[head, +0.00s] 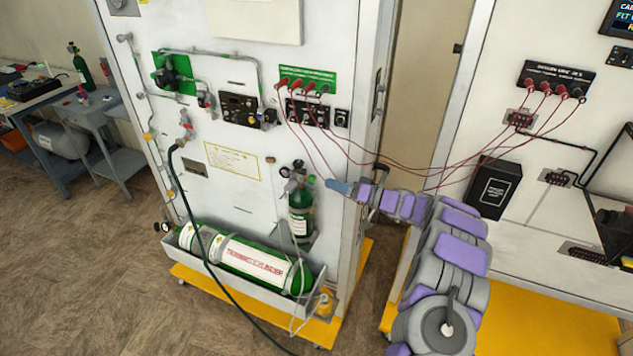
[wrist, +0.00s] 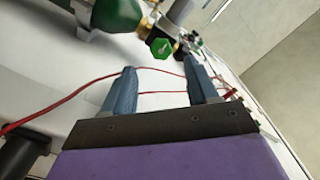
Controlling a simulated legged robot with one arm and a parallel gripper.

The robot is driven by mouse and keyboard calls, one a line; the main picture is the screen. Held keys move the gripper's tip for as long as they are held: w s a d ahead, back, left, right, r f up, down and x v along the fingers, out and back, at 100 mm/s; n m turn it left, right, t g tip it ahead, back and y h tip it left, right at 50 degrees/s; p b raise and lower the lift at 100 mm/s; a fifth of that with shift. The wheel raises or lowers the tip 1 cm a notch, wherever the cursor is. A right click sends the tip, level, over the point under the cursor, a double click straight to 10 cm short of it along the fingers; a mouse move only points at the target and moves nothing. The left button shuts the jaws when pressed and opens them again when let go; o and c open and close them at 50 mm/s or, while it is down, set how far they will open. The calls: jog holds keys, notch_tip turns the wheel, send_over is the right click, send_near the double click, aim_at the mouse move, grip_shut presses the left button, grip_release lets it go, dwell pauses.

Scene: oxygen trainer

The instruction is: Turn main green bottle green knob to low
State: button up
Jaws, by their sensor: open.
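A large green bottle (head: 213,245) with a white label lies in the tray at the panel's foot. A smaller green bottle (head: 301,226) stands upright on the panel, with its valve and gauges (head: 298,172) on top. My gripper (head: 338,186) is just right of this valve in the head view. In the wrist view my gripper (wrist: 161,76) has its two blue fingers apart and empty. A green hexagonal knob (wrist: 161,48) shows beyond the gap between the fingertips, apart from them. Part of a green bottle (wrist: 117,14) is at upper left. The knob's setting is not readable.
Red cables (head: 350,157) hang from the panel to the right-hand panel; red cables (wrist: 78,90) also cross behind my fingers. A dark hose (head: 191,213) runs down the panel's front. The white panel (head: 222,140) stands close beside my gripper. Floor (head: 80,270) is clear at left.

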aim_at(315, 180)
jog(key=x, duration=0.7)
jog(key=shift+c, duration=0.2)
jog(key=shift+d, duration=0.1)
jog(key=c, duration=1)
jog(key=shift+f, duration=0.1)
